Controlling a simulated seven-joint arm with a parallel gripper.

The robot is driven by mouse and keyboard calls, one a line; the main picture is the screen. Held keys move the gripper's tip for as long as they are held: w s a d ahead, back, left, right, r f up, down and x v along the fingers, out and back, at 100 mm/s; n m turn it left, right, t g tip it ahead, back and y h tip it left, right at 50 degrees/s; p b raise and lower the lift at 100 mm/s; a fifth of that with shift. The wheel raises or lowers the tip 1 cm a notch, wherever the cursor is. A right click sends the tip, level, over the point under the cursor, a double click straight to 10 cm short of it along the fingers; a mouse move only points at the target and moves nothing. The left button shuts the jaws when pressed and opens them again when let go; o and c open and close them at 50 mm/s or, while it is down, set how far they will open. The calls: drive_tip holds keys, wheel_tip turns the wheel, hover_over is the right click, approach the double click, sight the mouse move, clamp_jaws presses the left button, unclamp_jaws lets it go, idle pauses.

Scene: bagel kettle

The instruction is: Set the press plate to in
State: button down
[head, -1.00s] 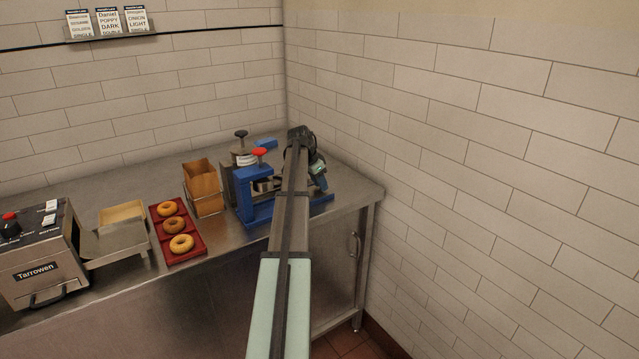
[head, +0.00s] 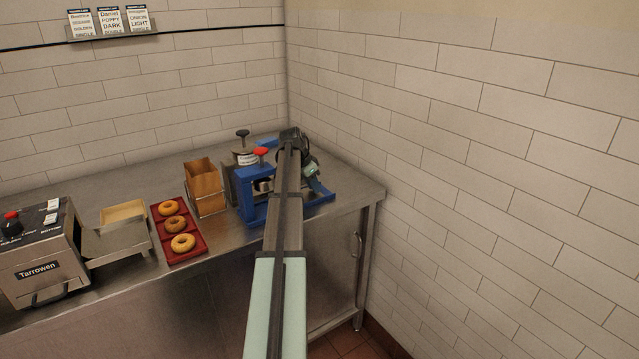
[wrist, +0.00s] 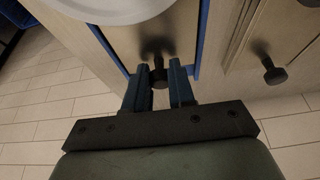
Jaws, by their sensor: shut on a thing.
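The press (head: 250,206) has a blue frame and stands near the right end of the steel counter in the head view. My arm crosses in front of it and hides much of it. In the wrist view, a steel plate (wrist: 172,22) lies between blue edges and carries a dark knob (wrist: 160,74). My gripper (wrist: 160,82) has its two fingers on either side of this knob and is shut on it. In the head view the fingers are hidden. I cannot tell how far in the plate is.
A second dark knob (wrist: 275,75) sits on a neighbouring panel, right of my gripper. A red-topped handle (head: 261,152) and a steel canister (head: 244,158) stand close by. A carton (head: 205,185) and a red tray (head: 188,252) of bagels are to the left. The tiled wall is close on the right.

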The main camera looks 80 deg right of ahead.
drive_tip(key=shift+w+a, duration=0.1)
drive_tip(key=shift+w, duration=0.05)
drive_tip(key=c, duration=1)
unclamp_jaws()
drive_tip(key=shift+r, duration=0.15)
wheel_tip(320, 180, up, 10)
drive_tip(key=shift+f, duration=0.1)
